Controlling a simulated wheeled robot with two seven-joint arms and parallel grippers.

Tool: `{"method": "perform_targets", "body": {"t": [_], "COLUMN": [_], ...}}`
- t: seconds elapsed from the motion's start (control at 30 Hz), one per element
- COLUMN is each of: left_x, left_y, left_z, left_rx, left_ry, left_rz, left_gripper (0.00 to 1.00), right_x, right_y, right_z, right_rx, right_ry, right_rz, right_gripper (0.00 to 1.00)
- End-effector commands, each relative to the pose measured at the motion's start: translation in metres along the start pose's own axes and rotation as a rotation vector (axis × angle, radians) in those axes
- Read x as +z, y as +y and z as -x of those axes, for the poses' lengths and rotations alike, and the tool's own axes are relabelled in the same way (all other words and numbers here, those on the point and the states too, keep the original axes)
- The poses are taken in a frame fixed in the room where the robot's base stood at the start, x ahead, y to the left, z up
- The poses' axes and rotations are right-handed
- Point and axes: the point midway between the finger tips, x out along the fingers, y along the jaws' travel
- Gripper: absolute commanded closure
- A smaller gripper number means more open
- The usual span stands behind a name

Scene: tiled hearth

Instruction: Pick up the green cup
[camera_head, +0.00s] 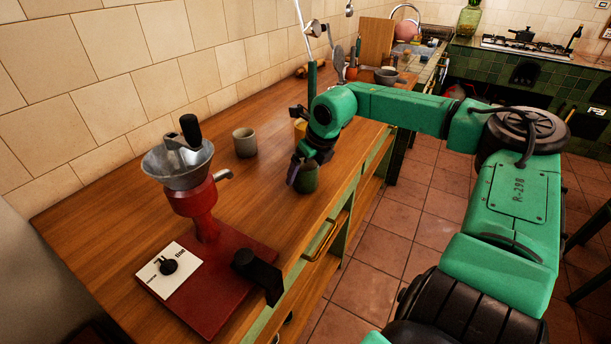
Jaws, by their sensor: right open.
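The green cup (308,179) stands on the wooden counter near its front edge, dark green and upright. My right gripper (299,170) is at the cup from above and behind, with its dark fingers around or beside the rim. The jaws are open. The fingers and wrist hide part of the cup, so I cannot tell whether they touch it. My left gripper is not in view.
A red grinder (202,203) with a metal hopper stands on the counter's near left. A grey-beige cup (244,142) stands nearer the wall. A yellow object (300,129) is partly hidden behind my wrist. A bowl (386,76) and cutting board (376,42) are farther back.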

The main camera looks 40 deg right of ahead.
Motion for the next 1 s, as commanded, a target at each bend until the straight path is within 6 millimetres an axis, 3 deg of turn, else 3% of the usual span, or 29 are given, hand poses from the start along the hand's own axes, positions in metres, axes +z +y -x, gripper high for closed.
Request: {"method": "perform_targets", "body": {"t": [0.03,0.2,0.27,0.53,0.67,0.87,1.0], "left_x": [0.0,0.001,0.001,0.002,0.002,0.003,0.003], "left_y": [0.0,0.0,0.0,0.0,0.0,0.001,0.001], "left_z": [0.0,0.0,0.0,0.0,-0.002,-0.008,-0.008], "left_rx": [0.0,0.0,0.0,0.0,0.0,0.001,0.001], "left_ry": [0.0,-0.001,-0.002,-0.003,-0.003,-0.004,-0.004], "left_rz": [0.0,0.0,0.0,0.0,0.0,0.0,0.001], "left_gripper": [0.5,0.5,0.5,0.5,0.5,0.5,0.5], "right_x": [0.0,0.0,0.0,0.001,0.006,0.026,0.047], "right_y": [0.0,0.0,0.0,0.0,0.0,-0.001,-0.001], "right_z": [0.0,0.0,0.0,0.003,0.013,0.06,0.112], "right_rx": [0.0,0.001,0.001,0.0,0.0,-0.004,-0.006], "right_ry": [0.0,0.0,0.0,-0.002,-0.002,-0.006,-0.005], "right_rz": [0.0,0.0,0.0,0.0,-0.001,0.001,0.0], "right_gripper": [0.0,0.65,0.85,0.85,0.85,0.85,0.85]}}
